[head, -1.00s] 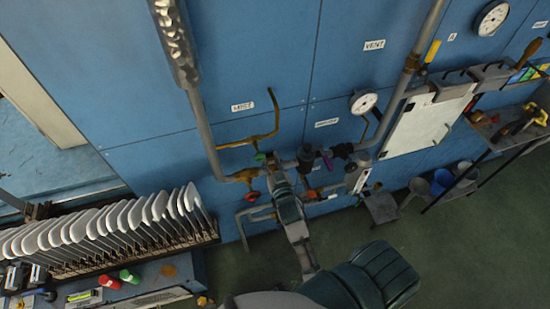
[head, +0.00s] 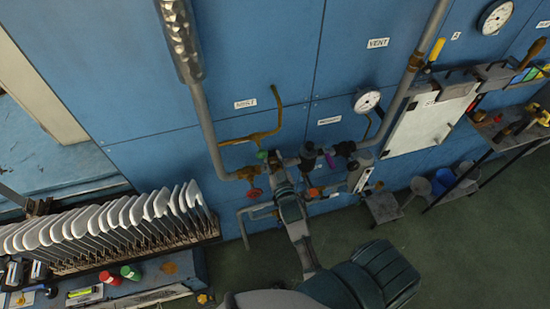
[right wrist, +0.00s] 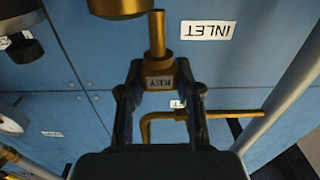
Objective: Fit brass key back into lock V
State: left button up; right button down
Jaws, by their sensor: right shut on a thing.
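My right gripper (right wrist: 160,90) is shut on the brass key (right wrist: 158,68), a small block marked KEY with a round stem pointing up in the right wrist view. The stem's tip is close beside a larger brass cylinder (right wrist: 120,7), cut off by the top edge; I cannot tell whether they touch or whether this is lock V. In the head view my right gripper (head: 276,163) is in front of the pipework on the blue wall, and the key is too small to make out. My left gripper is not in view.
A red handwheel (head: 254,193) and grey pipes are close by. A rack of white boards (head: 130,225) stands at left.

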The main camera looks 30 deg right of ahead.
jog(key=shift+f, duration=0.15)
jog(key=shift+d+f, duration=0.1)
jog(key=shift+d, duration=0.4)
jog(key=shift+s+d+p, duration=0.15)
jog(key=shift+d+p, duration=0.25)
jog(key=shift+d, duration=0.35)
jog(key=shift+w+a, duration=0.2)
jog(key=shift+a, duration=0.05)
jog(key=shift+a+r, duration=0.2)
jog(key=shift+a, duration=0.1)
jog(key=shift+d, duration=0.25)
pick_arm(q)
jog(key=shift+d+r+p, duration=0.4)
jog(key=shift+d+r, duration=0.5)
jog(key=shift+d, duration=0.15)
pick_arm(e)
jog(key=shift+m, duration=0.4)
